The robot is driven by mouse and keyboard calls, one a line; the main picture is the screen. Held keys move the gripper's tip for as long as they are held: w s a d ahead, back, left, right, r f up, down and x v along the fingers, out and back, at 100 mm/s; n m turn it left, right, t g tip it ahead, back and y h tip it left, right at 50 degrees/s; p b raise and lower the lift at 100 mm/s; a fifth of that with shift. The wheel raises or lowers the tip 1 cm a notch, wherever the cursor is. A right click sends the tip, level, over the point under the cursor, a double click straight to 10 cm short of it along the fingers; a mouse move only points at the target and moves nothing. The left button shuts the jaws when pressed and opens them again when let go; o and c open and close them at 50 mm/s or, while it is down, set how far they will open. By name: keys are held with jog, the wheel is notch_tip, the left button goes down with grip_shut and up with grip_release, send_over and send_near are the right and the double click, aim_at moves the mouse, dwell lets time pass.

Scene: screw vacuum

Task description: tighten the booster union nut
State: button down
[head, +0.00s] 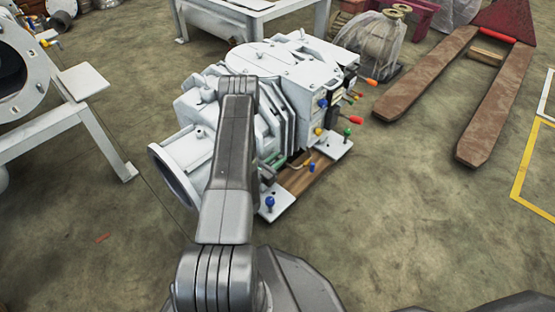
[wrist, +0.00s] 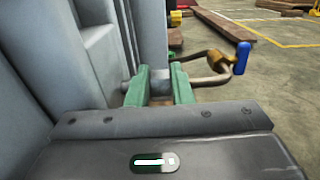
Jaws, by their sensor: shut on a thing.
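The booster union nut (wrist: 160,86) sits in the wrist view on a pipe joint beside the pale grey machine, between the green jaws of my gripper (wrist: 158,80). The jaws are shut on it from both sides and hide much of it. A bent brass-coloured pipe (wrist: 212,80) runs right from the joint toward a blue-handled valve (wrist: 243,57). In the head view my arm covers part of the white vacuum machine (head: 300,68), and only a bit of the green jaws (head: 273,163) shows at its lower right side. The nut cannot be made out there.
The machine's grey wall (wrist: 60,50) stands close on the left of my gripper. Blue (head: 270,202), green and red handles stick out on the machine's right side. A pallet jack (head: 428,85) stands at the right. Floor in front is mostly clear.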

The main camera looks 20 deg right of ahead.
jog(key=shift+r+y+p, duration=0.25)
jog(key=shift+y+p, duration=0.15)
jog(key=shift+p, duration=0.05)
jog(key=shift+d+f+g, duration=0.1)
jog(key=shift+f+g, duration=0.05)
jog(key=shift+g, duration=0.15)
jog(key=c, duration=1.3)
grip_release()
jog(key=p+v, duration=0.2)
jog(key=v, duration=0.5)
jog(key=p+v, duration=0.1)
jog(key=v, duration=0.5)
jog(key=shift+s+a+r+p, duration=0.25)
jog(key=shift+a+p, duration=0.05)
jog(key=shift+p, duration=0.1)
